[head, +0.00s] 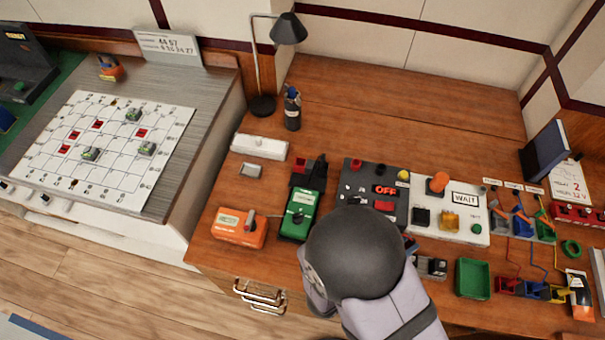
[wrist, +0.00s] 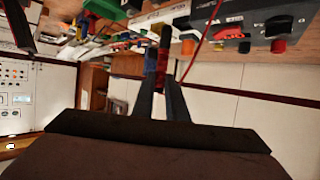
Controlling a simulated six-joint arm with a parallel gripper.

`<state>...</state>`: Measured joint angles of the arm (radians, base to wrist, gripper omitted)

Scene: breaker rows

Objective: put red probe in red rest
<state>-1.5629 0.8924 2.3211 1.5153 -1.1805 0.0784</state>
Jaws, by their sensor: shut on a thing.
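My gripper (wrist: 161,84) shows in the wrist view, its two dark fingers shut on the red probe (wrist: 163,58). The probe is a slim red stick with a dark upper part, pointing away from the fingers. In the head view my dark round wrist and pale arm cover the fingers and the probe. A small red block (head: 299,168), which looks like the red rest, stands beside a black one behind the green meter (head: 299,216). It is left of my arm and apart from it.
An orange box (head: 239,228) sits left of the green meter. A dark panel reading OFF (head: 374,187) and a white panel reading WAIT (head: 449,212) stand behind my arm. A green tray (head: 473,279) lies to the right. A red wire (wrist: 203,42) hangs near the probe.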

